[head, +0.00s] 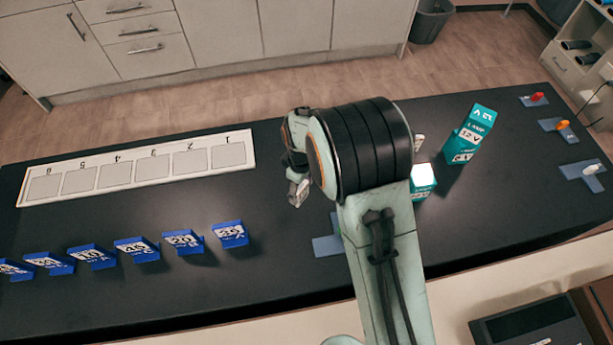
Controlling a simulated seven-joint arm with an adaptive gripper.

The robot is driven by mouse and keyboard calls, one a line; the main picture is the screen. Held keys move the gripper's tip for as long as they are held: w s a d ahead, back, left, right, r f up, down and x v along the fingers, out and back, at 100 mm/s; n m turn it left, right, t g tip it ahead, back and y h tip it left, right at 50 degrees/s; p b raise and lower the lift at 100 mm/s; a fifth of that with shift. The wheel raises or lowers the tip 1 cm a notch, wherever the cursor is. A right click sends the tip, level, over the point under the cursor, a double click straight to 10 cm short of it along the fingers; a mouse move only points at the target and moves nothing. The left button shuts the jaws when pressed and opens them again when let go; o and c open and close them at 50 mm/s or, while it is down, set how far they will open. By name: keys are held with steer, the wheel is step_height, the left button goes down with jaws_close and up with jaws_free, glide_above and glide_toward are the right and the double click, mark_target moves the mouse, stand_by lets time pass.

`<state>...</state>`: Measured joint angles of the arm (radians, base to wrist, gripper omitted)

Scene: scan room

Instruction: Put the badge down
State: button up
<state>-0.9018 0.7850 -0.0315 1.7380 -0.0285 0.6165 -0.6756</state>
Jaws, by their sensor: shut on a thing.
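My gripper (298,192) hangs above the dark table, left of my thick black-banded arm joint and below the right end of the white numbered strip. It is shut on the badge, but the fingers and wrist hide it, so its shape and colour cannot be told. Several blue blocks with white printed labels stand in a row at the front left. The nearest blue block (230,234) is left of and below my gripper, apart from it.
The white strip (140,170) has several grey squares numbered 1 to 6. A teal box (470,137) stands right of my arm; another (423,183) is partly hidden. A blue pad (325,246) lies beside my arm. Pads with red, orange and white pieces line the right end.

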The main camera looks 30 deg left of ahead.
mark_target(300, 194)
steer(key=shift+w+a+f, duration=0.1)
steer(key=shift+a+f, duration=0.05)
steer(key=shift+f, duration=0.8)
steer(key=shift+w+a+f, duration=0.1)
steer(key=shift+f, duration=0.85)
steer(key=shift+f, duration=0.1)
steer(key=o, duration=1)
step_height(300, 194, up, 12)
steer(key=shift+r, duration=0.15)
